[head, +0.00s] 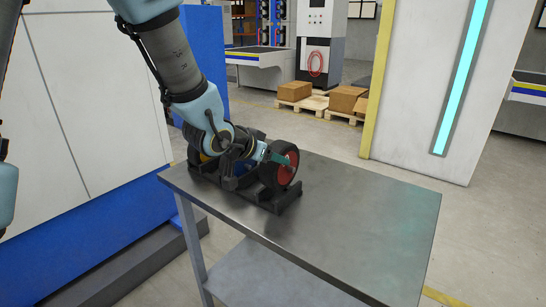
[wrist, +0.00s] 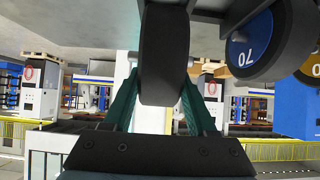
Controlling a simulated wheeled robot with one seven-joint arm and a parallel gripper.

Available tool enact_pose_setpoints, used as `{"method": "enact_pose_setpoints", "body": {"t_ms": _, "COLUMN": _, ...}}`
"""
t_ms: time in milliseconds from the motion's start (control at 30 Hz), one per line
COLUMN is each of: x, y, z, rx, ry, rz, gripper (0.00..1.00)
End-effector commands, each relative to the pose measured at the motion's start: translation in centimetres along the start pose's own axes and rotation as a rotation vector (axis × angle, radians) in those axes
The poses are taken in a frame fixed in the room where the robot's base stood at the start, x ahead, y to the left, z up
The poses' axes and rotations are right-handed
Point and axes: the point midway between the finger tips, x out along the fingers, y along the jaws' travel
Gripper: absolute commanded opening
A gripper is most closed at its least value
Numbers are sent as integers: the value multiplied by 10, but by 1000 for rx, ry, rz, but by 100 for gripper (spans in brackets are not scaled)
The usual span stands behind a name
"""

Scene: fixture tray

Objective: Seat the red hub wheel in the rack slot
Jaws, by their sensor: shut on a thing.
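The red hub wheel (head: 287,168), with a black tyre, stands upright at the right end of the black rack (head: 284,203). My gripper (head: 278,157) reaches it from the upper left and is shut on it. In the wrist view the wheel's black tread (wrist: 165,55) sits between my two teal fingers, edge-on, so its red face is hidden there. The wheel's lower edge is at the rack's end slot; I cannot tell whether it touches the bottom, because the rack hides it.
The rack is on a grey metal table (head: 360,215), whose right part is bare. A white and blue cabinet (head: 90,100) stands close on the left.

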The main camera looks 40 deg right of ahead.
Motion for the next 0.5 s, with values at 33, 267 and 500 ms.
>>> {"method": "enact_pose_setpoints", "body": {"t_ms": 33, "x": 3, "y": 0, "z": 2, "rx": 0, "ry": 5, "rz": 0, "gripper": 0}}
{"method": "enact_pose_setpoints", "body": {"t_ms": 267, "x": 9, "y": 0, "z": 11, "rx": 0, "ry": 5, "rz": 0, "gripper": 0}}
{"method": "enact_pose_setpoints", "body": {"t_ms": 500, "x": 16, "y": -1, "z": 21, "rx": 0, "ry": 5, "rz": -1, "gripper": 0}}
